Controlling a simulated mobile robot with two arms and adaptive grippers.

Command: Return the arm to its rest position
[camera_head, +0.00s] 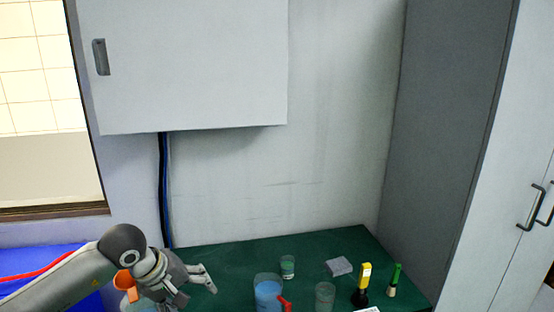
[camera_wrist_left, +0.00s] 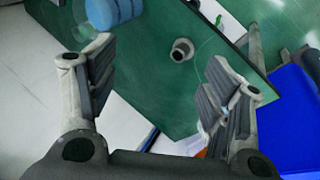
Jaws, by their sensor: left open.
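My left arm comes in from the lower left in the head view. Its gripper (camera_head: 203,279) is above the left part of the green table (camera_head: 235,262). In the left wrist view the two fingers of the left gripper (camera_wrist_left: 160,90) stand wide apart with nothing between them but green surface beyond. The gripper is open and empty. My right gripper is not in view.
The table holds a blue-filled container (camera_head: 268,291), small glass (camera_head: 288,266), clear glass (camera_head: 325,297), grey block (camera_head: 339,266), yellow-topped bottle (camera_head: 362,287) and green-necked bottle (camera_head: 394,281). A white wall cabinet (camera_head: 190,65) hangs above. A grey cabinet (camera_head: 450,120) stands right.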

